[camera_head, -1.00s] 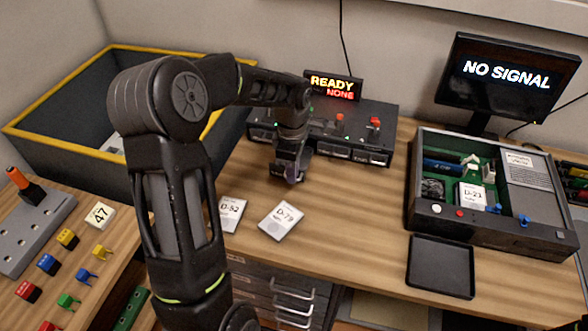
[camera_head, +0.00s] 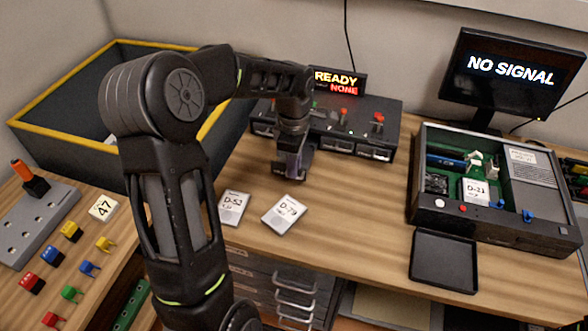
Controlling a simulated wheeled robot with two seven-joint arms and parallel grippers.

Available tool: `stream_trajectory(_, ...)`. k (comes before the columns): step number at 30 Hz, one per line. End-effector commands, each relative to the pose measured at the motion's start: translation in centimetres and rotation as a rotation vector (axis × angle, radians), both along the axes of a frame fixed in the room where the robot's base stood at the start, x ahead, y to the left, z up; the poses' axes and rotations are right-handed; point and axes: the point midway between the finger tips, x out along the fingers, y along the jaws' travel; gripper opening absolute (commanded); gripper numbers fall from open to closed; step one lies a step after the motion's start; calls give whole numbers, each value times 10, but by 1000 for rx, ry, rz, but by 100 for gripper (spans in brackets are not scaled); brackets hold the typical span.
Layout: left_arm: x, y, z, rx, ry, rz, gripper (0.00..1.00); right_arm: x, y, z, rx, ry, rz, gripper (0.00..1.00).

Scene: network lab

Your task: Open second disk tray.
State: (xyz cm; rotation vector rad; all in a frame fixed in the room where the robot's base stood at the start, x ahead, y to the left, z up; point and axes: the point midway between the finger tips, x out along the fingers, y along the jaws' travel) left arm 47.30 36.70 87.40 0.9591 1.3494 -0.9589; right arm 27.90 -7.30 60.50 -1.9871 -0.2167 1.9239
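The black disk unit (camera_head: 388,128) stands at the back of the wooden desk, with a row of tray fronts and red levers on top. The far-left tray front (camera_head: 262,129) and two right-hand tray fronts (camera_head: 341,146) and (camera_head: 374,153) show and look shut. My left gripper (camera_head: 294,168) points down at the unit's front and hides the second tray from the left. Whether it touches that tray, and whether its fingers are apart, I cannot tell. My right gripper is not in view.
Two white labelled disks, D-52 (camera_head: 233,207) and D-79 (camera_head: 285,213), lie in front of the unit. A black tray (camera_head: 444,261) and an open device case (camera_head: 507,240) are at right. A "READY NONE" display (camera_head: 338,81) stands behind. Bare desk lies between the unit and the case.

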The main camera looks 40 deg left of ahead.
Motion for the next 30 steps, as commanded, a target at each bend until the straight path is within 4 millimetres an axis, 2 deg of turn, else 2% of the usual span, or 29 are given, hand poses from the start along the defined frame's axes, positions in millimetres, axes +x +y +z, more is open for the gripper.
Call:
stream_trajectory(6,1,0,37,1,-4,0,17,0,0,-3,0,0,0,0)
stream_trajectory(12,0,0,57,0,-1,0,17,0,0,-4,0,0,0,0)
stream_trajectory(30,0,0,58,0,0,0,17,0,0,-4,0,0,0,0)
